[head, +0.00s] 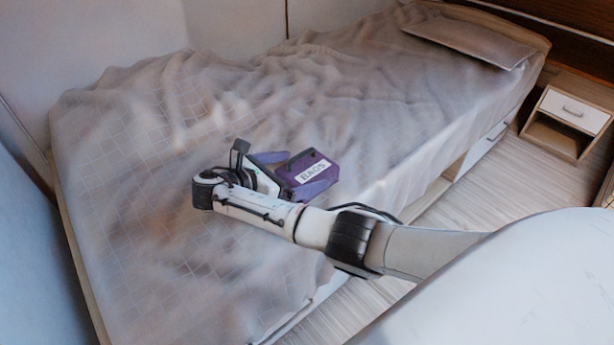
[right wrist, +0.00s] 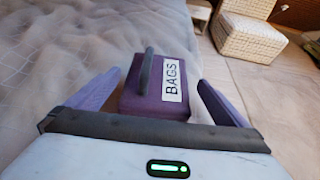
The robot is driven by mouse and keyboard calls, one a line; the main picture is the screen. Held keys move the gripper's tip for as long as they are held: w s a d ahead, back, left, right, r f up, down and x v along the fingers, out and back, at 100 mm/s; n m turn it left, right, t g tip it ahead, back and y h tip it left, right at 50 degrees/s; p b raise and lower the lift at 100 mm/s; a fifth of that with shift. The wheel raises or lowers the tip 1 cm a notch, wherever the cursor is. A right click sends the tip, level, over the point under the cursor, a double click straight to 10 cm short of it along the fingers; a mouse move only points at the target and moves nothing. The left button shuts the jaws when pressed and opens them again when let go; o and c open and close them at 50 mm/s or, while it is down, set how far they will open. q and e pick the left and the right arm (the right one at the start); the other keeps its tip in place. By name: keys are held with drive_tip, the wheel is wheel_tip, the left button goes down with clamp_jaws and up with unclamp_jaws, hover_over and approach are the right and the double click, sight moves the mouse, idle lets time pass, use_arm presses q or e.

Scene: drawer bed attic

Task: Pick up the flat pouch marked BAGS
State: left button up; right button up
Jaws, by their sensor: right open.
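The purple pouch (head: 302,163) with a white BAGS label lies on the bed, toward its near right side. In the right wrist view the pouch (right wrist: 147,103) sits between the two purple-grey fingers, with a grey strap or handle along its left part. My right gripper (head: 313,162) is open, one finger on each side of the pouch. In the right wrist view the gripper (right wrist: 159,77) shows small gaps between its fingers and the pouch. Whether the pouch touches the palm is hidden. My left gripper is not in view.
The bed (head: 150,200) has a rumpled grey cover, with a pillow (head: 470,40) at the far end. A nightstand (head: 568,115) stands at the right beyond open floor (head: 500,180). Walls border the bed at the left and back.

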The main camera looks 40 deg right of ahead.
sight(305, 168)
drive_tip(key=x, duration=0.3)
drive_tip(key=shift+w+d+f+b, duration=0.15)
drive_tip(key=shift+d+f+b, duration=0.15)
drive_tip(key=shift+b, duration=0.1)
drive_tip(key=shift+r, duration=0.15)
drive_tip(key=c, duration=1)
